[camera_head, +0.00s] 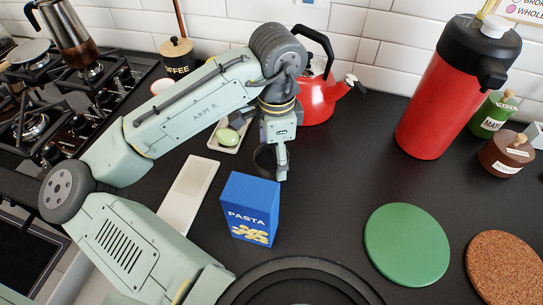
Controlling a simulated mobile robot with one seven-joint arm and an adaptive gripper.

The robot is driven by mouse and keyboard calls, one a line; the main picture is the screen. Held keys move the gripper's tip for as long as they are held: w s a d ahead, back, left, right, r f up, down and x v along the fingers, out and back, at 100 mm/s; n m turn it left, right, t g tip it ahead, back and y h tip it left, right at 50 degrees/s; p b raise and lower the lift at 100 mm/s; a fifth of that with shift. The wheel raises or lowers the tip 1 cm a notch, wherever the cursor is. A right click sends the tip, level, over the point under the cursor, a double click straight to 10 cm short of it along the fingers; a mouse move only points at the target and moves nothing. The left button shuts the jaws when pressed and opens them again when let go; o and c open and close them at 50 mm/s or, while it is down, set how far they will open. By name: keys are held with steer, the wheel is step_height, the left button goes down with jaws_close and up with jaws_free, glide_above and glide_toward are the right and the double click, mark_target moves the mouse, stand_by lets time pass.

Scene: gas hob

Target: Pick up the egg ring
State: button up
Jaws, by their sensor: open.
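A small dark ring (262,161), which looks like the egg ring, is on the black worktop near the middle of the view. Its right part is hidden behind my gripper. My gripper (282,174) points down at the ring's right side, with its fingers overlapping the ring in the picture. The gripper is open. I cannot tell from this view whether a finger is inside the ring, beside it or touching it.
A blue pasta box (251,210) stands just in front of the gripper. A red kettle (318,100) is behind it. A white tray (188,196) and a small dish with a green item (228,137) lie left. A green mat (407,245) lies right; the worktop between is clear.

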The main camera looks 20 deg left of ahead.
steer(key=c, duration=1.1)
steer(key=shift+c, duration=0.2)
